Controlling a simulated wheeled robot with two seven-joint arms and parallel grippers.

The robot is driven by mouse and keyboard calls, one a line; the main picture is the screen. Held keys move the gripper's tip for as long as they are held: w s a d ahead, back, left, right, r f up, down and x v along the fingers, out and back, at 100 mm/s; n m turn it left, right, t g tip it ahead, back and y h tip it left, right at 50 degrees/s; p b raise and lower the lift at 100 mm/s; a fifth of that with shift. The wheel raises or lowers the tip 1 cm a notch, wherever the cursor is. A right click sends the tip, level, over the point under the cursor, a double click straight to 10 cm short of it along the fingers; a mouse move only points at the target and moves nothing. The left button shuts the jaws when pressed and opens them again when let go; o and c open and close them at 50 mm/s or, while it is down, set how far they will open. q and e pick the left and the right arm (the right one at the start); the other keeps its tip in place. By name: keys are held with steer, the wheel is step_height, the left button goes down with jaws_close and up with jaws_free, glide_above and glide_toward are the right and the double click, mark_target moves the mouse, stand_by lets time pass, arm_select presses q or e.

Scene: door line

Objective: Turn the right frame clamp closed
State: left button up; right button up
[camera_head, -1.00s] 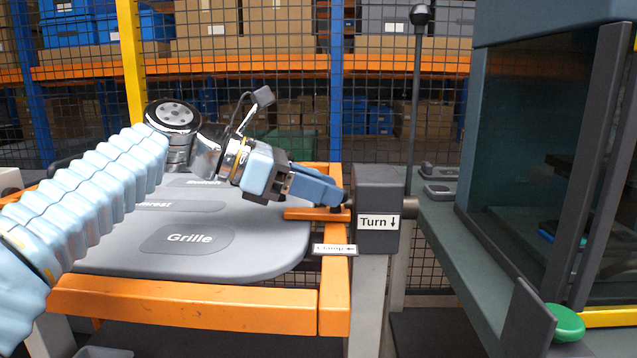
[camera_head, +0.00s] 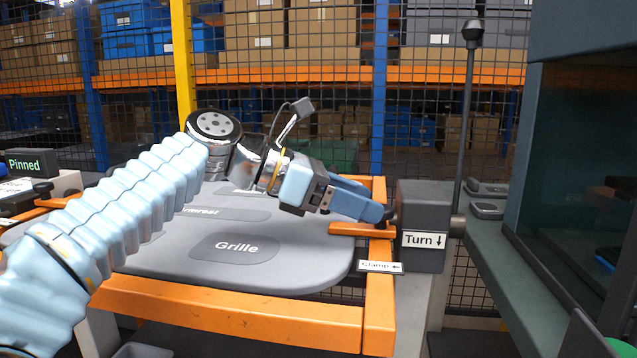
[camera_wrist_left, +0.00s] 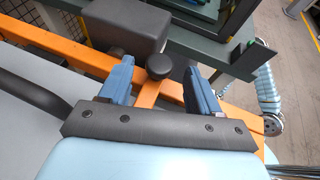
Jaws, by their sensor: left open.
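The right frame clamp is an orange bar (camera_head: 362,229) with a dark knob (camera_head: 389,214), on the right end of the orange frame (camera_head: 230,310). The knob also shows in the left wrist view (camera_wrist_left: 159,66). A dark block (camera_head: 423,212) with a "Turn ↓" label stands just right of it, and a "Clamp ←" tag (camera_head: 381,267) sits below. My left gripper (camera_head: 378,212) is at the knob. In the left wrist view its fingers (camera_wrist_left: 158,88) are open, one on each side of the knob, with gaps visible. My right gripper is not in view.
A grey panel marked "Grille" (camera_head: 237,248) lies on the frame under my left arm. A "Pinned" display (camera_head: 27,164) is at the far left. A dark cabinet (camera_head: 585,150) and a bench edge (camera_head: 500,250) are on the right, with a thin upright post (camera_head: 467,120) before the mesh fence.

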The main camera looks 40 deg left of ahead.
arm_select(q)
steer(key=p+v, duration=0.2)
steer(key=v, duration=1)
steer(key=shift+s, duration=0.2)
steer(key=shift+a, duration=0.1)
